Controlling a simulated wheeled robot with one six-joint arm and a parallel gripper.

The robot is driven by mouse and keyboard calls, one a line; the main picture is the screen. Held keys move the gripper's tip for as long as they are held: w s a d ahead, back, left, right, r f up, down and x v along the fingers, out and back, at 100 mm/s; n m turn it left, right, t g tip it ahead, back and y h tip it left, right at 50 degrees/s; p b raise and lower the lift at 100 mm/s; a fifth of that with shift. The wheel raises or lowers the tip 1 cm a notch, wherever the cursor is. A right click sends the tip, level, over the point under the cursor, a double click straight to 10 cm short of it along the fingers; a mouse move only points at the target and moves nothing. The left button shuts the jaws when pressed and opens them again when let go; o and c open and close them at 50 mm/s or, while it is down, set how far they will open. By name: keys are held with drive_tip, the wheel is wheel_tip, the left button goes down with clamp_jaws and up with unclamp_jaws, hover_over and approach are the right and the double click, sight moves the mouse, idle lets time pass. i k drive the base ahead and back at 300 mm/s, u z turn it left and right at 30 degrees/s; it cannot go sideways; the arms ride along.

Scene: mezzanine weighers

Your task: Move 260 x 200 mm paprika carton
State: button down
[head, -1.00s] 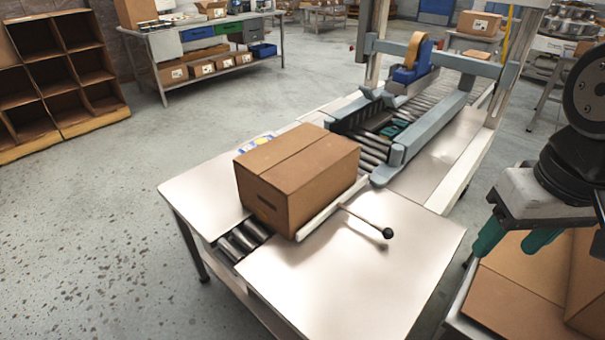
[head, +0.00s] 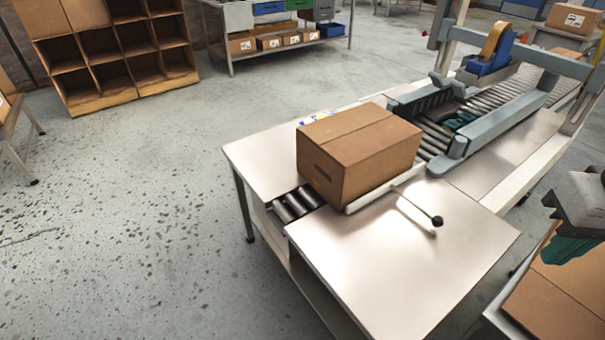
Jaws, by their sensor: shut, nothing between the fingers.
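A closed brown carton (head: 362,158) sits on the rollers in the middle of the packing table, against a pale rail with a black-knobbed lever. I cannot read a label that tells whether it is the paprika carton. Another brown carton (head: 560,290) is partly in view at the lower right edge. My gripper (head: 563,232) has green fingers and is at the right edge, partly cut off, above that lower right carton. It is well apart from the carton on the table. It looks shut and empty.
A blue tape dispenser (head: 490,55) stands over the conveyor behind. A wooden pigeonhole shelf (head: 130,55) and a bench (head: 290,48) stand at the back. The floor on the left is clear.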

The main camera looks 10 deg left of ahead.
sight(342, 187)
drive_tip(key=u, duration=0.5)
drive_tip(key=k, duration=1.2)
drive_tip(key=u, duration=1.05)
drive_tip(key=i, duration=0.6)
drive_tip(key=u, duration=0.5)
drive_tip(key=i, duration=0.7)
drive_tip(key=z, duration=0.9)
drive_tip(key=i, duration=0.75)
drive_tip(key=z, duration=0.8)
